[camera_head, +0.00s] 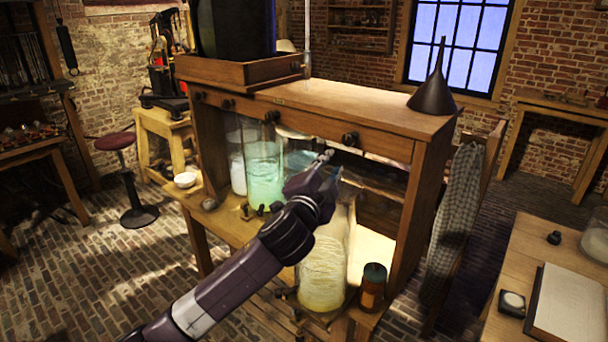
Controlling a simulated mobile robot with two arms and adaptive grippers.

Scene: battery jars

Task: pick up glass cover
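A pale, flat, glassy shape (292,133) shows under the cabinet's front rail, just left of my gripper's tip; it may be the glass cover, but it is small and unclear. My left gripper (325,157) reaches into the cabinet opening from the front. Its fingertips are thin and small in view, and I cannot tell whether they are apart or touch the glass. A glass jar of pale green liquid (265,178) stands left of the gripper. A jar with whitish contents (237,172) stands behind it. My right gripper is not in view.
The wooden cabinet (355,105) has a rail with dark knobs above the gripper. A white bowl (185,180) is at left. A dark funnel (433,92) stands on top.

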